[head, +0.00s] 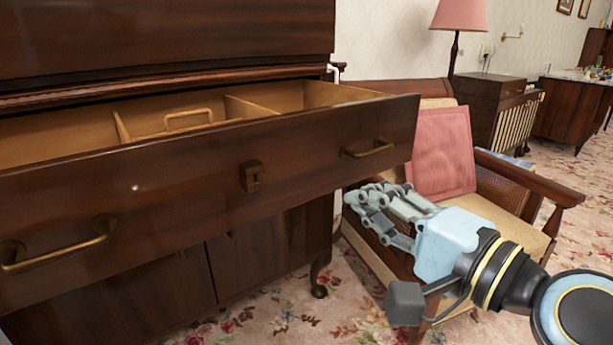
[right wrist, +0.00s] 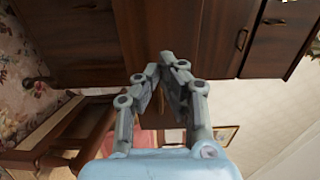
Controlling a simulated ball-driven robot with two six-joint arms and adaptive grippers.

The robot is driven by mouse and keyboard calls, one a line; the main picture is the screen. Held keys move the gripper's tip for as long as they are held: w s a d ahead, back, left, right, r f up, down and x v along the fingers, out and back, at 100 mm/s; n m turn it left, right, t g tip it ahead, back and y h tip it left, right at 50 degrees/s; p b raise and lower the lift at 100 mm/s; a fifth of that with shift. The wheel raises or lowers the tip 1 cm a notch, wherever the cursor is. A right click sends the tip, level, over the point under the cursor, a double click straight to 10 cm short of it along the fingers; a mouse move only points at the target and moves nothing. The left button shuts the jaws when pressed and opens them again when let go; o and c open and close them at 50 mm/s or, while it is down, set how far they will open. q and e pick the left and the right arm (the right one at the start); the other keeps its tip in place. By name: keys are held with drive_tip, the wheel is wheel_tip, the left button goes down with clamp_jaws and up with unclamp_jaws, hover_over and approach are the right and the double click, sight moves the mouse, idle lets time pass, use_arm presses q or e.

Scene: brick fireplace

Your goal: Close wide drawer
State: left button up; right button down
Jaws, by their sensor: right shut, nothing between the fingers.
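The wide drawer (head: 210,190) is pulled out of the dark wooden cabinet (head: 160,45) in the head view. Its dividers and inside show. It has a brass handle at the left (head: 60,245), another at the right (head: 368,148), and a lock plate (head: 253,176) in the middle. My right gripper (head: 352,195) is shut and empty, below and near the drawer's right end. Whether it touches the drawer front is hard to tell. In the right wrist view the shut fingers (right wrist: 155,72) are seen against dark wood. My left gripper is not in view.
A wooden armchair with a pink cushion (head: 442,152) stands just right of the drawer, behind my right gripper. A pink lamp (head: 460,14) and a small cabinet (head: 490,95) stand farther back. Floral carpet (head: 300,315) lies below. Closed cabinet doors (head: 265,252) are under the drawer.

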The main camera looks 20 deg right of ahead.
sight(297, 163)
drive_tip(key=x, duration=1.3)
drive_tip(key=shift+d+f, duration=0.1)
